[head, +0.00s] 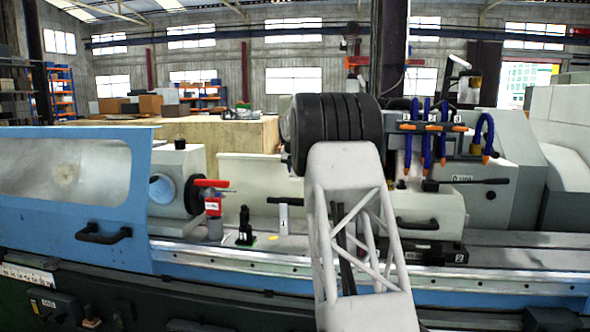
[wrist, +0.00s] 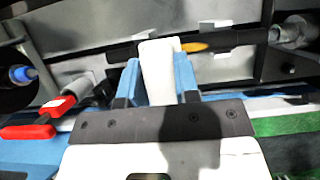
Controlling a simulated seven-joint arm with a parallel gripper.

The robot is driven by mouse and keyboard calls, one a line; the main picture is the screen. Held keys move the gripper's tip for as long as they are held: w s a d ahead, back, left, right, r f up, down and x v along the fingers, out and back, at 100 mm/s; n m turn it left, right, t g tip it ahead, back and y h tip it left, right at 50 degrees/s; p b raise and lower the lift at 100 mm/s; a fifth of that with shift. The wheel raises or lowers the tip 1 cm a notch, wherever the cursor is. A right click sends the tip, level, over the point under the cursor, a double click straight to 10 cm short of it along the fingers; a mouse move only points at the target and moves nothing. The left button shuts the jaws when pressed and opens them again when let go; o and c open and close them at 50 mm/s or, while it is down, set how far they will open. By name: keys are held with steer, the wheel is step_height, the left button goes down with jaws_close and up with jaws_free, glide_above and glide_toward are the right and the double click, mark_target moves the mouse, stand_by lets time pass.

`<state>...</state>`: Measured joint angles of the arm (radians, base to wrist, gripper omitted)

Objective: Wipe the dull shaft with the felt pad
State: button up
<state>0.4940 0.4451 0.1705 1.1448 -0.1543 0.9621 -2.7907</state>
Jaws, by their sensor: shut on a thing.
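In the wrist view my gripper (wrist: 158,78) has blue fingers shut on a white pad (wrist: 160,62), which looks like the felt pad. The pad stands up between the fingers and its upper end overlaps a dark shaft (wrist: 235,39). The shaft lies across the picture, with a yellow-orange patch (wrist: 195,47) just right of the pad. Part of the shaft is hidden behind the pad, and I cannot tell whether the pad touches it. In the head view my arm blocks the middle, and the gripper, pad and shaft are not clearly visible.
A grey metal holder (wrist: 295,32) is at the shaft's right end. A red-handled part (wrist: 45,118) is at lower left. In the head view, blue hoses (head: 427,130) with orange nozzles hang at right, and a black fixture (head: 245,228) stands on the machine bed left of my arm.

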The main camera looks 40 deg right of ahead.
steer(key=shift+f, duration=3.35)
steer(key=shift+f, duration=0.65)
steer(key=shift+s+d, duration=0.15)
steer(key=shift+d, duration=0.05)
steer(key=shift+s+d, duration=1.95)
steer(key=shift+a, duration=0.1)
steer(key=shift+w+a+f, duration=0.15)
steer(key=shift+w+a, duration=1.3)
steer(key=shift+w, duration=0.05)
steer(key=shift+w+a+f, duration=0.15)
steer(key=shift+w+a, duration=0.45)
